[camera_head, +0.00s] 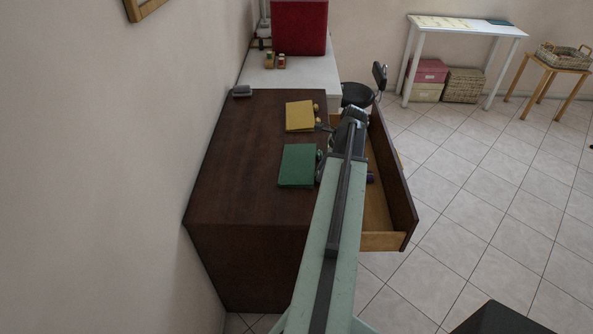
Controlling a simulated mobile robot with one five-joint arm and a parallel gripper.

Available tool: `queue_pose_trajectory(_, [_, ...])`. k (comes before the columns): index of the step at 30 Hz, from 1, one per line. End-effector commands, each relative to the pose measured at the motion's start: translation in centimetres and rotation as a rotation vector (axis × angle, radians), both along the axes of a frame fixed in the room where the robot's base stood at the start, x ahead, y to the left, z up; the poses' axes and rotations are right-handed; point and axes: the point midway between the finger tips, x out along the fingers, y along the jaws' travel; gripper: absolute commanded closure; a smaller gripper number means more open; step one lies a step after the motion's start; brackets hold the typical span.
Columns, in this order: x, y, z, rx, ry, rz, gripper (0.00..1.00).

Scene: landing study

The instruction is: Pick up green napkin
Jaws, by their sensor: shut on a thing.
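A flat green rectangular thing (297,165) lies on the dark brown dresser top (240,175). From here I cannot tell whether it is the green napkin or a book. My gripper (325,128) is at the far end of my arm, by the dresser's right edge, close to the right side of a yellow flat thing (300,116). The gripper is small and dark. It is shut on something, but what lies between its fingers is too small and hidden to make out. The green thing lies nearer than the gripper, apart from it.
The dresser's drawer (409,190) stands open on the right, with a small purple thing (370,177) inside. My arm hides part of it. A grey item (242,91) sits by the wall. Behind are a white desk (313,77) and black chair (358,94).

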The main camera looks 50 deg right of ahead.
Motion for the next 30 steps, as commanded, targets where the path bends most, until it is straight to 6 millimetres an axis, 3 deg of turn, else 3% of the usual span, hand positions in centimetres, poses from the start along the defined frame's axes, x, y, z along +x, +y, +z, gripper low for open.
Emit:
queue_pose_trajectory(5, [0.0, 0.0, 0.8, 0.000, 0.000, 0.000, 1.00])
queue_pose_trajectory(24, [0.0, 0.0, 6.8, 0.000, 0.000, 0.000, 1.00])
queue_pose_trajectory(30, [-0.1, 0.0, 7.1, 0.000, 0.000, -0.001, 1.00])
